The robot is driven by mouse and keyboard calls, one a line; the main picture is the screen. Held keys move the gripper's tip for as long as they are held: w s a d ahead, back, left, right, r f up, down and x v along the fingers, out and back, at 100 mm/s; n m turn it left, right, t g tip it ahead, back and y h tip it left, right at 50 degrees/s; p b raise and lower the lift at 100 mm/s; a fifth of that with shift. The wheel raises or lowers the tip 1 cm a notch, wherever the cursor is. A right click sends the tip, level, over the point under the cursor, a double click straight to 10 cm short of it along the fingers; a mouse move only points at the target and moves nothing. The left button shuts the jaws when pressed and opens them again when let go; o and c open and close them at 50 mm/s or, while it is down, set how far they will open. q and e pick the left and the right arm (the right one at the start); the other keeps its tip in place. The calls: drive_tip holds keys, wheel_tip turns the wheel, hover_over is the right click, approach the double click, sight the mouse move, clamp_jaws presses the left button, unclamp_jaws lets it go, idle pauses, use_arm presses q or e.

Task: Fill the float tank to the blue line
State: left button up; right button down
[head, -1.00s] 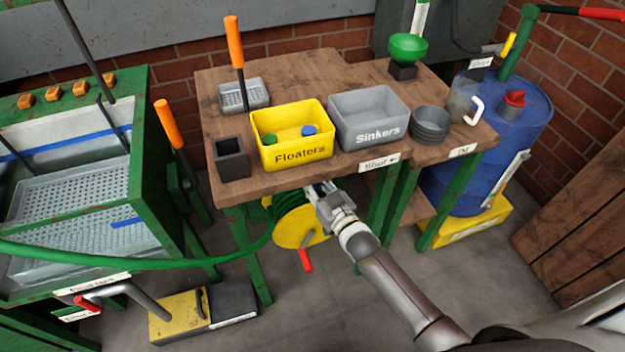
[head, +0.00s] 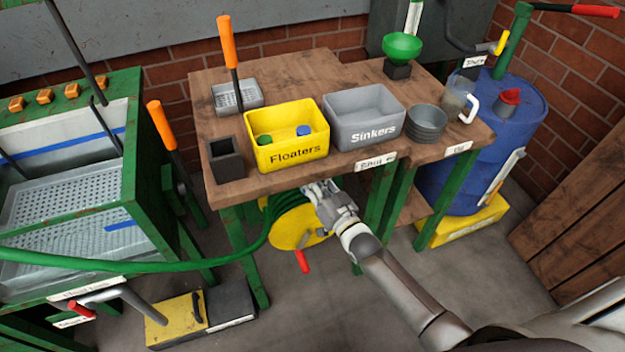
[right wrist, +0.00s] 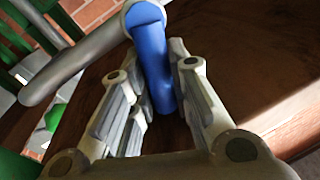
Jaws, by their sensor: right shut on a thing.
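The float tank (head: 141,166) is a green-framed tank at the left of the head view. A blue line (head: 75,144) runs along its pale inner wall, above a perforated grey tray (head: 45,205). I cannot make out a water level. A green hose (head: 150,265) runs from the tank's front to a yellow reel (head: 290,232) under the bench. My right gripper (head: 310,190) is at the bench's front edge, before the reel. In the right wrist view my right gripper (right wrist: 160,105) is shut on a blue handle (right wrist: 154,62) joined to a grey pipe (right wrist: 80,62). My left gripper is out of view.
The wooden bench (head: 215,192) carries a yellow Floaters bin (head: 285,153), a grey Sinkers bin (head: 370,133), grey bowls (head: 427,125) and a jug (head: 456,100). A blue barrel (head: 530,110) stands right. A yellow-and-black box (head: 180,322) is on the floor, which is clear in front.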

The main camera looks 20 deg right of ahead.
drive_tip(key=c, duration=1.3)
unclamp_jaws()
drive_tip(key=shift+s, duration=0.15)
drive_tip(key=v, duration=1.1)
drive_tip(key=shift+s+d, duration=0.1)
drive_tip(key=shift+s, duration=0.3)
